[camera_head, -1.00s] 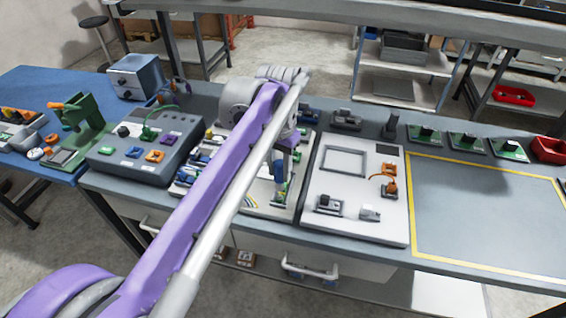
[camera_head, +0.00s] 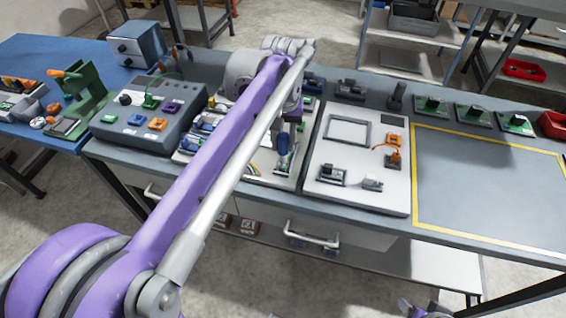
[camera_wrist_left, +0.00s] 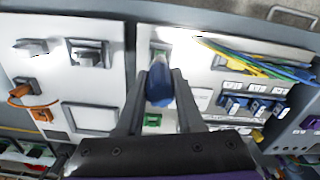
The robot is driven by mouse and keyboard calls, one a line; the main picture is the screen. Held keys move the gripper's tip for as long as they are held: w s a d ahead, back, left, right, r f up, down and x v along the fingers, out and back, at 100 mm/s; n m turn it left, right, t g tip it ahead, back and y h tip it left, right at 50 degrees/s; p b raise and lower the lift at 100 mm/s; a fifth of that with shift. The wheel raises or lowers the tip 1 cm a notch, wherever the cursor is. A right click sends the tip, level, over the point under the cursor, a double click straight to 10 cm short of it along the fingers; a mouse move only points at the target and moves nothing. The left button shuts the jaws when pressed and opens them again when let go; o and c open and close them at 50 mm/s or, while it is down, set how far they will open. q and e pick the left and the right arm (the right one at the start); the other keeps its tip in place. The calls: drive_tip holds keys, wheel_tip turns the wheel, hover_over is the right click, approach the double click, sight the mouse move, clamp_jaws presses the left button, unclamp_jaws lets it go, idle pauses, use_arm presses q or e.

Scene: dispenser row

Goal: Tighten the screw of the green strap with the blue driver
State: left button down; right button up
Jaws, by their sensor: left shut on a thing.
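My left gripper (camera_head: 284,143) is over the light panel in the middle of the bench, mostly behind my own forearm in the head view. It is shut on the blue driver (camera_wrist_left: 160,83), whose blue handle sits between the two fingers in the left wrist view. The driver also shows in the head view (camera_head: 283,146), about upright. I cannot tell which is the green strap; the screw and the driver's tip are hidden. A grey and purple part of mine, possibly the right gripper, is cut off at the bottom.
A white panel (camera_head: 318,190) with a grey frame and an orange part stands right of the gripper. Blue connectors and coloured wires (camera_wrist_left: 262,68) are close by. A grey control box (camera_head: 125,135) stands left. The yellow-outlined area (camera_head: 490,190) is clear.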

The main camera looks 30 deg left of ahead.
use_arm(q)
drive_tip(key=n, duration=0.4)
drive_tip(key=shift+n+p, duration=0.35)
drive_tip(key=shift+n, duration=0.05)
drive_tip(key=n, duration=0.4)
drive_tip(key=n+p, duration=0.1)
drive_tip(key=n, duration=0.3)
drive_tip(key=shift+n, duration=0.3)
drive_tip(key=n, duration=0.5)
drive_tip(key=shift+f, duration=0.1)
drive_tip(key=shift+f, duration=0.25)
drive_tip(key=shift+f, duration=0.5)
